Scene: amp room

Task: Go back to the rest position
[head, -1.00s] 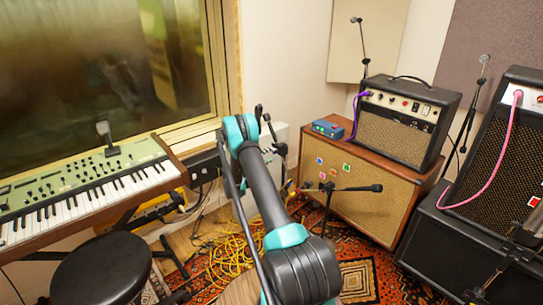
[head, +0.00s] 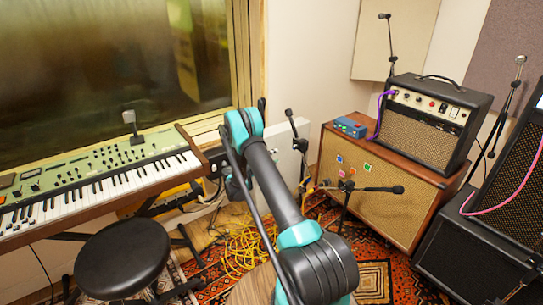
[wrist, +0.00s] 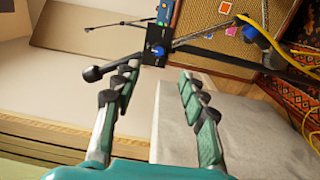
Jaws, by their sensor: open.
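My arm reaches forward and up through the middle of the head view, over the rug. In the head view my gripper is largely hidden behind the end of the arm. In the wrist view my gripper (wrist: 158,88) is open, its two green-and-grey fingers well apart with nothing between them. Beyond the fingers, a microphone stand (wrist: 157,40) with black booms shows close to the left fingertip. I cannot tell whether they touch.
A wooden speaker cabinet (head: 372,195) carries an amplifier (head: 432,125) and a blue pedal (head: 350,127). A keyboard (head: 95,190) and black stool (head: 123,262) stand left. Yellow cables (head: 245,248) lie on the patterned rug (head: 375,275). A black amp (head: 470,245) stands at right.

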